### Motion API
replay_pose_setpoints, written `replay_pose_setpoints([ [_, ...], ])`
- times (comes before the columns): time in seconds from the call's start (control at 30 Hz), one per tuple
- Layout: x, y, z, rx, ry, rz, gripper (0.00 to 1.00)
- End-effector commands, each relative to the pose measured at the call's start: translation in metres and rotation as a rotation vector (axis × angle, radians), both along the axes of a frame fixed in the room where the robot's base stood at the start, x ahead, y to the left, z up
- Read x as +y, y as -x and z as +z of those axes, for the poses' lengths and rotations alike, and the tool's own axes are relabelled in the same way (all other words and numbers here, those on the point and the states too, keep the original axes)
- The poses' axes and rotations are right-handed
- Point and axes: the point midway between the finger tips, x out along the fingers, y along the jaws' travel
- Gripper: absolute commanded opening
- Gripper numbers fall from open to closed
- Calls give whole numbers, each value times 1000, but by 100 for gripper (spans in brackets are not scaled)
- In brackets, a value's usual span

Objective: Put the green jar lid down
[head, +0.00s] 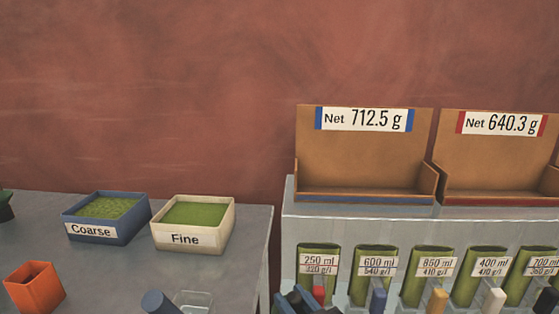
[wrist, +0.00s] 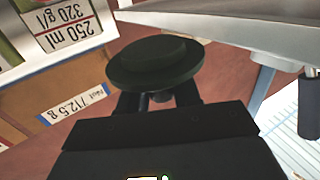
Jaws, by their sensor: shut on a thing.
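The green jar lid (wrist: 155,62) is a dark green, round, wide-rimmed disc with a raised middle. It shows in the wrist view, just beyond the fingers. My gripper (wrist: 158,98) is shut on the lid, holding it by a small knob or stem between the two dark fingers. The lid is clear of any surface that I can make out. No jar can be made out for certain.
A grey table (head: 255,225) holds a blue Coarse box (head: 92,231), a cream Fine box (head: 190,238), an orange cup (head: 35,287) and a clear dish (head: 193,301). Right stand a dispenser row (head: 375,270) and two brown trays (head: 365,165). Bare table lies between the boxes and cup.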

Motion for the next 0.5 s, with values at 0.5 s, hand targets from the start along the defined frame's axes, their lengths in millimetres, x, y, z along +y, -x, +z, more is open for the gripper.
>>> replay_pose_setpoints([
  [0.5,-60,8,-78,-1,1,-191,4],
])
